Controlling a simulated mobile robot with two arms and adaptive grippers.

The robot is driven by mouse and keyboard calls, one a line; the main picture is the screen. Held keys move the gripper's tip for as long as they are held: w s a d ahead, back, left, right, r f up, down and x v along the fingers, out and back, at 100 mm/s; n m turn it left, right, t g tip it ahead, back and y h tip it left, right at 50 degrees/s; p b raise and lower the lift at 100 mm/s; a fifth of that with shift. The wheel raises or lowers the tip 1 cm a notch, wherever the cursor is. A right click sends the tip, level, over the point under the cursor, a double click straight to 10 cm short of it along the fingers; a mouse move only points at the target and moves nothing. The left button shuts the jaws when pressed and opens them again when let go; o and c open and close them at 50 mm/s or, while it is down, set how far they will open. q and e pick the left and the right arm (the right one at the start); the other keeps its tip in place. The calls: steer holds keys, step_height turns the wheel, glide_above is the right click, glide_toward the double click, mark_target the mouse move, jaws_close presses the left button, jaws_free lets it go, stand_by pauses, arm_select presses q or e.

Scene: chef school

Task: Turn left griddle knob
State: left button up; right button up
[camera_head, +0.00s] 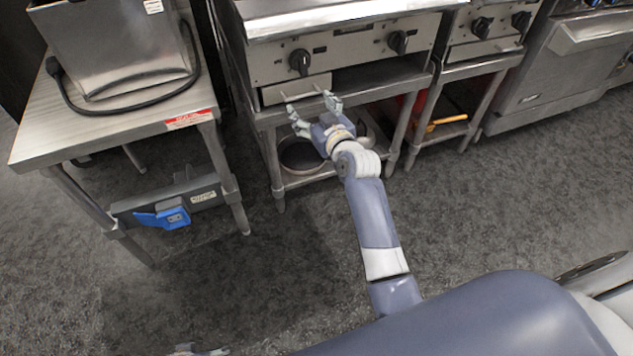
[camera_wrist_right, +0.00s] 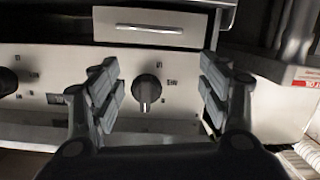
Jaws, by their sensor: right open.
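The griddle (camera_head: 350,45) stands at the top centre of the head view. Its left knob (camera_head: 299,62) is black and round with a raised grip, set on a steel front panel. The right wrist view looks upside down and shows this knob (camera_wrist_right: 146,90) between the finger pads. My right gripper (camera_head: 309,100) is open and empty, just in front of and below the left knob. The fingers do not visibly touch it. A small part of what seems my left gripper (camera_head: 196,350) shows at the bottom edge; its fingers cannot be made out.
The griddle's right knob (camera_head: 397,42) is on the same panel. A small steel drawer front (camera_head: 295,90) is below the left knob. A steel table (camera_head: 125,125) with a corded appliance (camera_head: 115,45) stands at left. Another cooker (camera_head: 487,25) is at right. Open floor lies in front.

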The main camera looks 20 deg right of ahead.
arm_select(q)
steer(key=w+p+v, duration=0.2)
steer(key=p+v, duration=0.7)
steer(key=v, duration=0.1)
steer(key=shift+w+r, duration=0.2)
steer(key=shift+r, duration=0.1)
arm_select(e)
steer(key=s+a+f+g, duration=0.1)
steer(key=s+f+g, duration=0.1)
steer(key=s+f, duration=0.3)
steer(key=s+a+f+g, duration=0.2)
steer(key=s+f, duration=0.4)
steer(key=f, duration=0.6)
steer(key=shift+f+g, duration=0.25)
steer(key=shift+g, duration=0.55)
arm_select(q)
steer(key=shift+d+p, duration=0.1)
steer(key=shift+p, duration=0.2)
